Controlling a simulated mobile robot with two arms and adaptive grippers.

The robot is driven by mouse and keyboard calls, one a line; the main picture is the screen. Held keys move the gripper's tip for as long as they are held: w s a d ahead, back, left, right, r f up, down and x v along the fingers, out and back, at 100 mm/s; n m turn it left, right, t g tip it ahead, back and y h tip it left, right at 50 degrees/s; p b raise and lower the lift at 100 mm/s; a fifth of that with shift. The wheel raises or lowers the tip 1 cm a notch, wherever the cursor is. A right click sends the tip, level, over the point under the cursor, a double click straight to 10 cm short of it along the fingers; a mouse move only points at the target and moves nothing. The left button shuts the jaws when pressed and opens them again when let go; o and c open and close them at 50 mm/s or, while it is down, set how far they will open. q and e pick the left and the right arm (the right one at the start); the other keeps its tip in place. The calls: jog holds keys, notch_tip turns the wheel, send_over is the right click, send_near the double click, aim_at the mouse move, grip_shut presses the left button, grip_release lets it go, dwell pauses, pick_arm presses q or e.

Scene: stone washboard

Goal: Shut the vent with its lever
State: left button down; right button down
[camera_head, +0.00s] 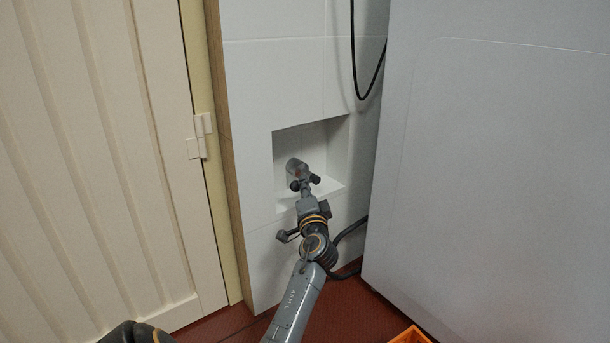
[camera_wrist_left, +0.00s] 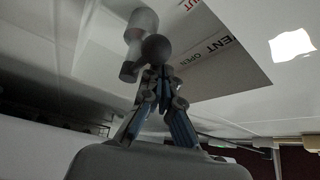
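The vent fitting (camera_head: 297,168) is a grey stub in a recessed niche of the white wall in the head view. In the left wrist view it shows as a pale grey cylinder (camera_wrist_left: 142,22) with a lever arm and a dark round knob (camera_wrist_left: 158,48). Beside it is a white label (camera_wrist_left: 222,50) reading "VENT OPEN" and, at the top, part of "SHUT". My left gripper (camera_head: 305,187) reaches into the niche. Its fingertips (camera_wrist_left: 160,77) are close together, just below the knob in the wrist picture; contact cannot be told. My right gripper is not in view.
The niche's ledge (camera_head: 328,190) and walls surround my left gripper closely. A ribbed cream door (camera_head: 95,150) stands left, a large white panel (camera_head: 490,170) right. A black cable (camera_head: 354,60) hangs above, and an orange crate (camera_head: 411,336) is at the bottom edge.

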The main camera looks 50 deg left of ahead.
pick_arm(q)
notch_tip(320, 180, up, 10)
dwell(0.4)
dwell(0.4)
